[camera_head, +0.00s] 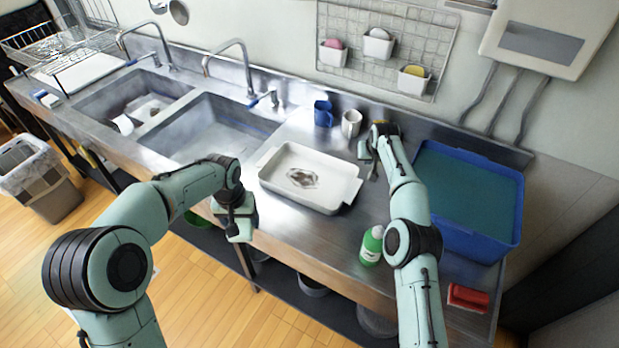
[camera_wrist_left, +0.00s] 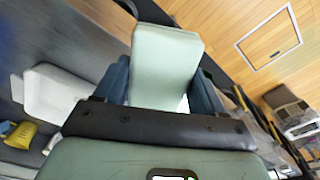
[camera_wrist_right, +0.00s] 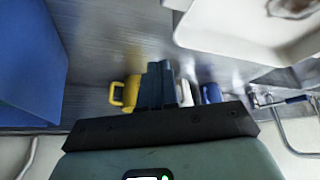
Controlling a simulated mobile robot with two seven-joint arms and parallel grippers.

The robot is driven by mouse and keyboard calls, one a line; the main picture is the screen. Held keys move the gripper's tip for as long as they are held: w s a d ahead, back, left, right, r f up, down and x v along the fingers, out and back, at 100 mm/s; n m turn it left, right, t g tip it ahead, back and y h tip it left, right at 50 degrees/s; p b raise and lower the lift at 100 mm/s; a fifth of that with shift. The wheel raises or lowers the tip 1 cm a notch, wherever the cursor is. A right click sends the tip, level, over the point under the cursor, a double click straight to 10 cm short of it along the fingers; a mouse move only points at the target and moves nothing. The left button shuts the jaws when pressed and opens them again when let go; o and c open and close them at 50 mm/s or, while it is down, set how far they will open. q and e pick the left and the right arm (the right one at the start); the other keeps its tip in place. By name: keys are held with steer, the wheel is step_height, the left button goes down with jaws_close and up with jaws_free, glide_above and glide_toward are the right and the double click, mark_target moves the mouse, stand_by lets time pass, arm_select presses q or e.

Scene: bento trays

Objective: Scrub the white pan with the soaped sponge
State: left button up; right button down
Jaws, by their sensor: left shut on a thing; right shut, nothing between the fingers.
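The white pan (camera_head: 275,170) lies on the steel counter with a dark grey stain in its middle. It also shows in the left wrist view (camera_wrist_left: 40,97) and the right wrist view (camera_wrist_right: 225,31). My left gripper (camera_head: 238,212) is shut on a pale green block (camera_wrist_left: 165,62), which looks like the sponge; whether it bears soap cannot be told. It hangs near the counter's front edge, left of the pan and apart from it. My right gripper (camera_head: 371,143) is shut and empty, behind and right of the pan. A yellow mug (camera_wrist_right: 126,93) shows beside its fingers in the right wrist view.
A blue mug (camera_head: 323,113) and a white mug (camera_head: 351,123) stand behind the pan. A blue tub (camera_head: 508,215), green bottle (camera_head: 371,246) and red brush (camera_head: 467,297) are at right. Sinks (camera_head: 215,127) lie left. Wall baskets (camera_head: 378,46) hang behind.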

mark_target(364, 178)
steer(key=shift+f, duration=1.4)
steer(key=shift+f, duration=2.6)
stand_by(0.9)
steer(key=shift+r, duration=3.05)
